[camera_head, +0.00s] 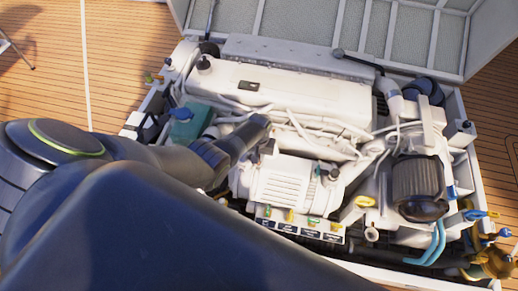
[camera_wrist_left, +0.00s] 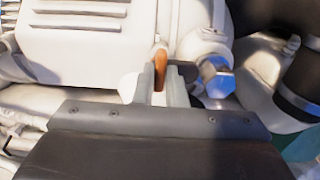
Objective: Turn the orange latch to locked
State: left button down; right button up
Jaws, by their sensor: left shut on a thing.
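The orange latch (camera_wrist_left: 160,60) shows in the left wrist view as a narrow upright orange piece between my left gripper's fingertips. My left gripper (camera_wrist_left: 160,82) is shut on it. In the head view my left gripper (camera_head: 262,124) reaches in from the left over the engine (camera_head: 290,95), and its tips are beside the white ribbed housing (camera_head: 288,187). The latch is hidden there behind the gripper, and I cannot tell its angle against a locked mark. My right gripper is not in view.
A blue-headed fitting (camera_wrist_left: 217,77) is just right of the fingers in the wrist view. A dark cylindrical filter (camera_head: 419,187), hoses and several small coloured levers crowd the engine. The raised hatch lid (camera_head: 340,25) stands behind; wooden deck (camera_head: 125,40) lies around.

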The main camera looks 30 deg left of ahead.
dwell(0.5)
pick_arm(q)
jog(key=c, duration=1.5)
grip_release()
jog(key=shift+r, duration=0.1)
jog(key=shift+r+p, duration=0.35)
notch_tip(320, 180, up, 6)
jog(key=p, duration=0.3)
jog(key=shift+f, duration=0.1)
notch_tip(320, 180, up, 11)
jog(key=p, duration=0.3)
jog(key=shift+f, duration=0.15)
